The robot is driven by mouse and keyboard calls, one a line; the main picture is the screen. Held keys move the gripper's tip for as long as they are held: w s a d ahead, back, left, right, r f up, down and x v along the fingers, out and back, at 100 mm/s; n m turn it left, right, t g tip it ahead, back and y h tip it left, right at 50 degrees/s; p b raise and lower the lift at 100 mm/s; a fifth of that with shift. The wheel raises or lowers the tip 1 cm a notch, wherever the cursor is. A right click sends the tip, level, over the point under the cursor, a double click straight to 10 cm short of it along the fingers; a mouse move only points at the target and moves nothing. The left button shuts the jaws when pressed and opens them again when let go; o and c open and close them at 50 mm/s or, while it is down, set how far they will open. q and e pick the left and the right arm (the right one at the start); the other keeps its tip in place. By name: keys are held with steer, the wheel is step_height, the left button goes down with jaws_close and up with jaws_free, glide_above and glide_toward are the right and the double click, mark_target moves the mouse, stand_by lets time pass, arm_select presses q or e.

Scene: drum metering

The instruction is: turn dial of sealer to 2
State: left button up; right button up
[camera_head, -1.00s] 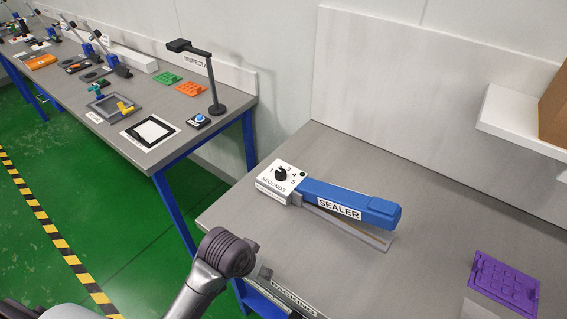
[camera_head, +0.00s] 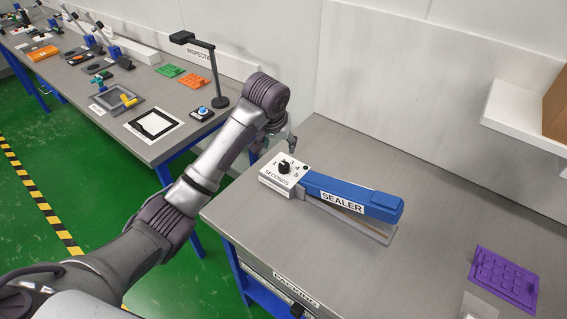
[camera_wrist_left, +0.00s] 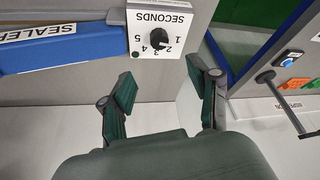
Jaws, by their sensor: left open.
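The sealer (camera_head: 352,197) lies on the grey workbench, with a blue arm and a white box at its left end. On this box (camera_head: 270,182) is a black dial (camera_head: 284,167) among the numbers 1 to 5, marked SECONDS. In the left wrist view the dial (camera_wrist_left: 158,39) sits just beyond the fingertips, between their lines. Which number it points at is too small to tell. My left gripper (camera_head: 291,141) is at the box's far side, partly hidden behind my own wrist. Its fingers (camera_wrist_left: 160,76) are open, empty and apart from the dial. My right gripper is not in view.
A purple tray (camera_head: 505,279) lies at the right of the workbench (camera_head: 420,270). A white shelf (camera_head: 520,118) with a brown box juts from the wall. Another bench on the left carries a lamp stand (camera_head: 218,75) and a blue button (camera_head: 203,111).

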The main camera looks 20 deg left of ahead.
mark_target(284, 165)
arm_select(q)
steer(key=p+x, duration=0.1)
steer(key=x, duration=1.2)
steer(key=shift+w+f+p, duration=0.15)
steer(key=shift+f+p, duration=0.1)
steer(key=shift+p, duration=0.05)
steer(key=c, duration=1.1)
steer(key=shift+c, duration=0.2)
